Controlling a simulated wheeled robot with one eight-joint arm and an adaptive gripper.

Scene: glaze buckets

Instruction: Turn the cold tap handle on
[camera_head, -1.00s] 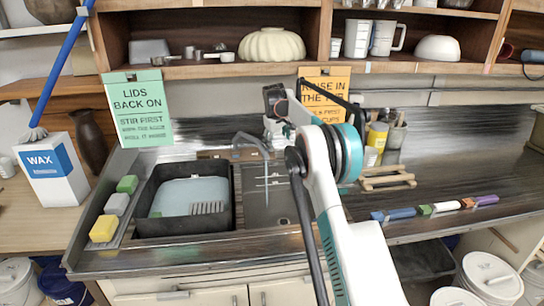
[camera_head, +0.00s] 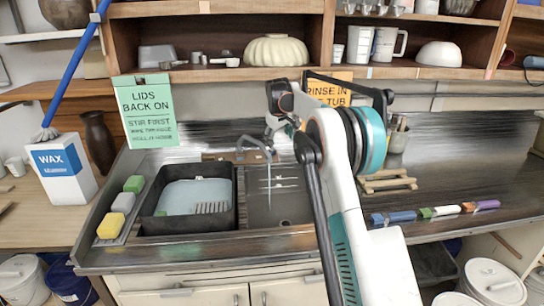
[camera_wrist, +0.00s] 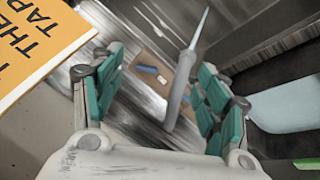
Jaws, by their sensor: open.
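The tap's curved grey spout (camera_head: 255,143) stands behind the sink, left of my gripper (camera_head: 281,132). In the wrist view the spout (camera_wrist: 181,88) rises between the teal-padded fingers of my gripper (camera_wrist: 160,88), which are apart and hold nothing. A small blue handle (camera_wrist: 147,70), which looks like the cold one, lies on the brown tap plate (camera_wrist: 152,58) beyond the fingertips. I see no contact with it. A thin pale blue line (camera_head: 269,185) hangs from the spout's end. In the head view the handles are too small to make out.
The orange sign (camera_head: 330,92) hangs close behind my wrist. A black tub (camera_head: 165,222) with pale blue contents sits left of the spout. A wooden rack (camera_head: 388,182) stands right of my arm. The shelf edge (camera_head: 235,72) runs above.

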